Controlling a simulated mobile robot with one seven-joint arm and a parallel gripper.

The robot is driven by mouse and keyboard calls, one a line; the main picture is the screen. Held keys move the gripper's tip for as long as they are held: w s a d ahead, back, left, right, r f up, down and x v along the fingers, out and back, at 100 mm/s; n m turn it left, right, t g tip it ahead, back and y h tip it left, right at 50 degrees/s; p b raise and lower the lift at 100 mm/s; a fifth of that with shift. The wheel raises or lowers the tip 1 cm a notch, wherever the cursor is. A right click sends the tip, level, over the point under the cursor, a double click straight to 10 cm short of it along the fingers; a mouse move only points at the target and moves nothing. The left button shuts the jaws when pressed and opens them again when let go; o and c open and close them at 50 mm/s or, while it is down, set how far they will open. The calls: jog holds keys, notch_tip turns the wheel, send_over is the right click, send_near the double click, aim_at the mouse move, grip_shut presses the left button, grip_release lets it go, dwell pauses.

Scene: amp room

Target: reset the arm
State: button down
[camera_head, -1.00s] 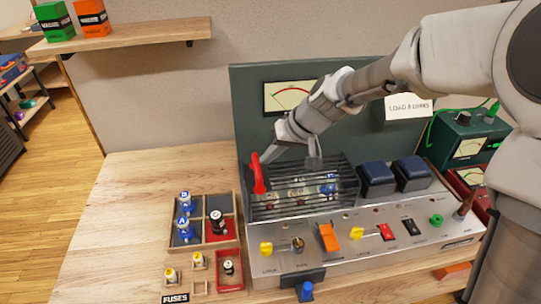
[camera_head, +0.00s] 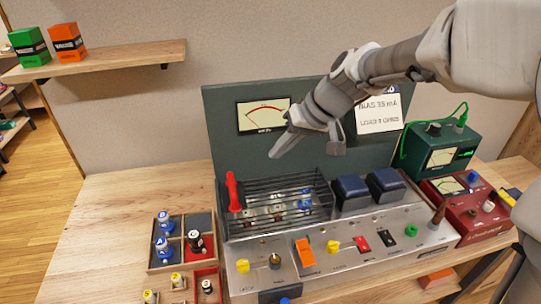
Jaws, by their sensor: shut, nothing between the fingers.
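My gripper (camera_head: 282,148) is shut and empty. It hangs in the air in front of the green back panel (camera_head: 225,125) of the amplifier, above the slotted cage (camera_head: 285,195). My arm (camera_head: 390,70) reaches in from the upper right and covers part of the panel. The red lever (camera_head: 234,191) stands upright at the cage's left end, below my gripper and apart from it.
Two dark blue blocks (camera_head: 352,190) sit right of the cage. A green meter box (camera_head: 440,148) and a red meter box (camera_head: 470,205) stand at right. A wooden tray (camera_head: 213,245) with tubes is at left. The bench's left part is clear.

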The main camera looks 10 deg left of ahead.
jog(key=s+d+r+m+t+h+p, duration=0.1)
jog(key=s+d+r+m+h+p, duration=0.1)
jog(key=s+d, duration=0.8)
jog(key=s+d+r+m+t+h+p, duration=0.2)
jog(key=s+d+r+m+h+p, duration=0.1)
jog(key=s+d, duration=0.7)
notch_tip(320, 180, up, 3)
jog(key=shift+s+d+f+m+t+h, duration=0.1)
jog(key=shift+s+d+m+t+h, duration=0.25)
jog(key=shift+d+h, duration=0.35)
jog(key=shift+a, duration=0.3)
